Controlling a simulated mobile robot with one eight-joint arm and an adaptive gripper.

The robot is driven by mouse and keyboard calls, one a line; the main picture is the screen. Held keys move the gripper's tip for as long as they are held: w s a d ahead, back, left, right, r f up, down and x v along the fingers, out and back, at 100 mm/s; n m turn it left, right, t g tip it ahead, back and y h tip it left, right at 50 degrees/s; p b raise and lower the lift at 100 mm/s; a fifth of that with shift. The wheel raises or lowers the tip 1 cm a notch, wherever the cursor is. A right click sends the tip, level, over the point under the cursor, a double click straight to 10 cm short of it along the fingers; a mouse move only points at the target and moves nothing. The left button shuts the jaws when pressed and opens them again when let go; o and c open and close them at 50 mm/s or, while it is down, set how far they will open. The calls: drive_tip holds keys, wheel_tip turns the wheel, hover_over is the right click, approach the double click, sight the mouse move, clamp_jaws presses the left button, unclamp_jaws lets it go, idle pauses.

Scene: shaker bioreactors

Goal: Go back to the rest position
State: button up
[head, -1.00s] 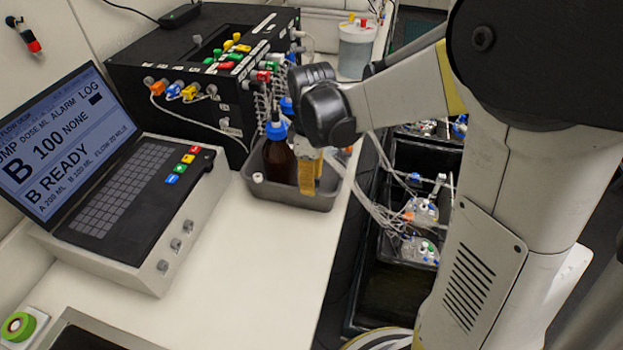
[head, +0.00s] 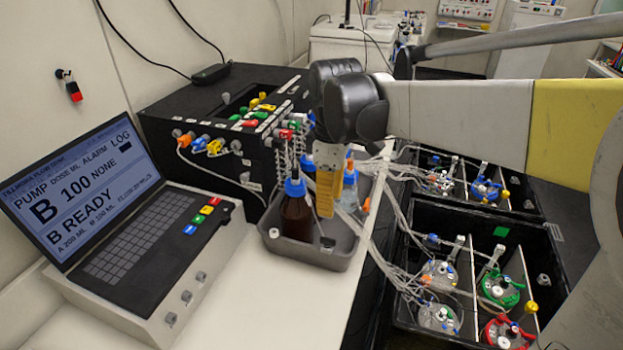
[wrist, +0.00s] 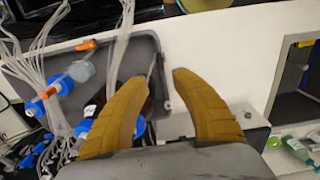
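My gripper (head: 325,214) hangs fingers down over the grey tray (head: 340,262) on the bench, in the head view. Its two yellow fingers stand apart with nothing between them in the wrist view (wrist: 158,78). A brown bottle with a blue cap (head: 296,216) stands in the tray just left of the fingers. A clear bottle with a blue cap (head: 350,192) is behind and right of them, partly hidden. I cannot tell whether the fingers touch either bottle. The tray also shows in the wrist view (wrist: 90,45).
A laptop-like console (head: 140,240) stands at the left, and a black pump box (head: 215,120) with coloured fittings is behind. Tubes run from it to black bins (head: 440,212) of capped vessels right of the bench.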

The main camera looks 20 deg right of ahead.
drive_tip(key=s+f+m+t+b, duration=0.2)
drive_tip(key=s+f+m+t, duration=0.1)
drive_tip(key=s+m, duration=0.2)
drive_tip(key=s+f+m+t+b, duration=0.2)
drive_tip(key=s+f+m+t, duration=0.1)
drive_tip(key=s+m, duration=0.3)
drive_tip(key=shift+s+t, duration=0.5)
drive_tip(key=shift+s, duration=0.35)
